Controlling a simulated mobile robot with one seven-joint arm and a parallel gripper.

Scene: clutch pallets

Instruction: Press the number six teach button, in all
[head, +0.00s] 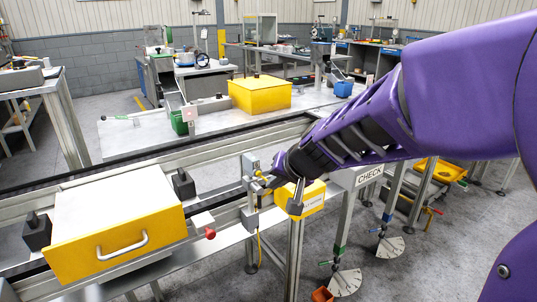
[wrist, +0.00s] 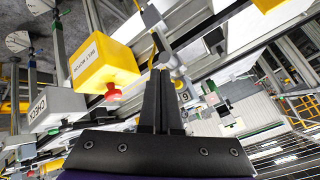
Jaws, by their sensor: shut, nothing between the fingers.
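In the head view my gripper (head: 268,181) is at the rail side, close to a small grey sensor box (head: 251,164) on a metal bracket. In the wrist view my black fingers (wrist: 156,50) are together and empty, pointing at a grey bracket assembly (wrist: 174,62). A round dark tag (wrist: 185,97) beside the bracket shows a digit that looks like a nine, or a six upside down. I cannot make out the teach button itself; the fingers and bracket may hide it. Contact between fingertips and bracket cannot be told.
A yellow labelled box (head: 312,199) is close by on the right; the wrist view shows its red knob (wrist: 116,92). A CHECK box (head: 368,175) stands further right. A yellow-fronted drawer box (head: 120,236) sits at left. A yellow block (head: 260,94) lies on the table behind.

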